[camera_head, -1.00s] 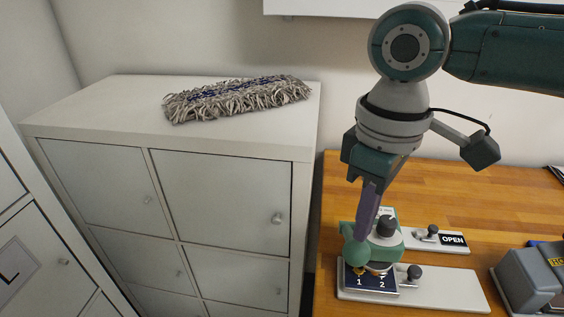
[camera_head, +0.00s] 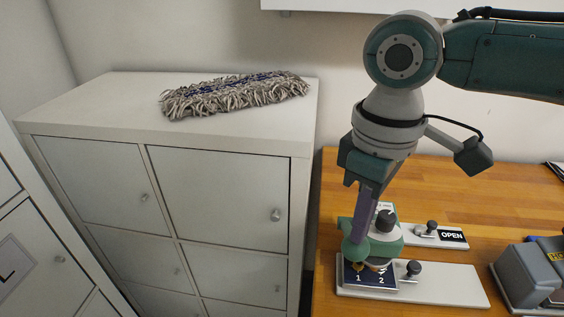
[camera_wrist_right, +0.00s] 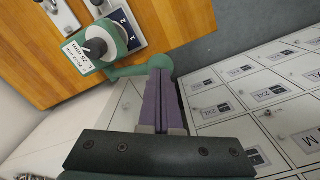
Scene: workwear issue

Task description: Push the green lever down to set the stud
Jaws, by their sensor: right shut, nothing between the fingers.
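The green lever ends in a round green knob (camera_head: 355,250) at the left front of the green-and-grey press (camera_head: 386,238) on the wooden table. In the right wrist view the lever's knob (camera_wrist_right: 160,63) sits at the fingertips, with its arm running left to the press. My right gripper (camera_head: 359,235) is shut and empty, its purple fingers pointing down at the top of the knob. They appear to touch it, but a small gap cannot be ruled out. A dark blue plate (camera_head: 370,277) marked 1 and 2 lies below the knob. My left gripper is not in view.
The press stands on a pale base (camera_head: 445,291) with small dark knobs. An OPEN sign (camera_head: 452,236) is behind it. A grey device (camera_head: 527,277) stands at right. A white cabinet (camera_head: 219,196) with a mop head (camera_head: 235,95) on top is at left. Bare table lies behind.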

